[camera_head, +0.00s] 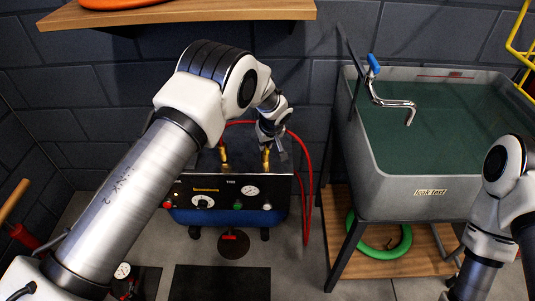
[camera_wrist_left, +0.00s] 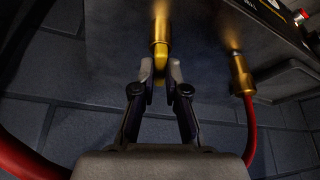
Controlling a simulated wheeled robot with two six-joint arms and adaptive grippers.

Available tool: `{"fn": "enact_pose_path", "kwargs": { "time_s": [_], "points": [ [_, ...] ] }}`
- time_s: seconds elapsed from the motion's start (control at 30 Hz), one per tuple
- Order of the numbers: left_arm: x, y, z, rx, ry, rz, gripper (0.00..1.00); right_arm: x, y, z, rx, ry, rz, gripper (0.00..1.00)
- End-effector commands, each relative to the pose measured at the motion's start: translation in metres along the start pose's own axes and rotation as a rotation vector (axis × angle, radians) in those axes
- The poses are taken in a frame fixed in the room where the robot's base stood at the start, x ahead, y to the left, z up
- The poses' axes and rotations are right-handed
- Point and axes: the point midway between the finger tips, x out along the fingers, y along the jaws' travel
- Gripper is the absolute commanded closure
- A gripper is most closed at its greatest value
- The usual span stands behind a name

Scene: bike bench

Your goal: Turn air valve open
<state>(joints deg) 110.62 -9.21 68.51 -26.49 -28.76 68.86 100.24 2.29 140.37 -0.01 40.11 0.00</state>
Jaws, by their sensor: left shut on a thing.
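The air valve is a brass fitting (camera_head: 266,158) on top of the dark compressor (camera_head: 232,192), at its back right in the head view. In the left wrist view the brass valve (camera_wrist_left: 160,38) runs down between my fingertips. My left gripper (camera_head: 271,140) reaches down over the compressor. In the left wrist view the left gripper (camera_wrist_left: 160,76) is shut on the brass end of the valve, which its fingers partly hide. My right arm shows at the right edge of the head view; its jaws are not visible.
A second brass fitting (camera_wrist_left: 240,76) with a red hose (camera_wrist_left: 250,135) sits close beside the valve. In the head view the red hose loops around the compressor's right side. A grey leak test tank (camera_head: 430,190) stands to the right. A wooden shelf (camera_head: 180,14) hangs above.

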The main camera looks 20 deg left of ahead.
Motion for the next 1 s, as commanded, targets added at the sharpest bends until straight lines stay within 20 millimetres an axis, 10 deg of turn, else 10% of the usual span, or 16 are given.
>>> {"fn": "enact_pose_path", "kwargs": {
  "time_s": [0.3,1.0],
  "points": [
    [0.004,0.005,-0.002,-0.280,0.006,-0.108,1.00,0.052,0.000,0.000,0.000,0.000,0.000,1.00],
    [0.001,0.008,-0.007,-0.850,0.004,-0.343,1.00,0.080,0.001,0.000,0.000,0.000,0.000,1.00]
  ]
}}
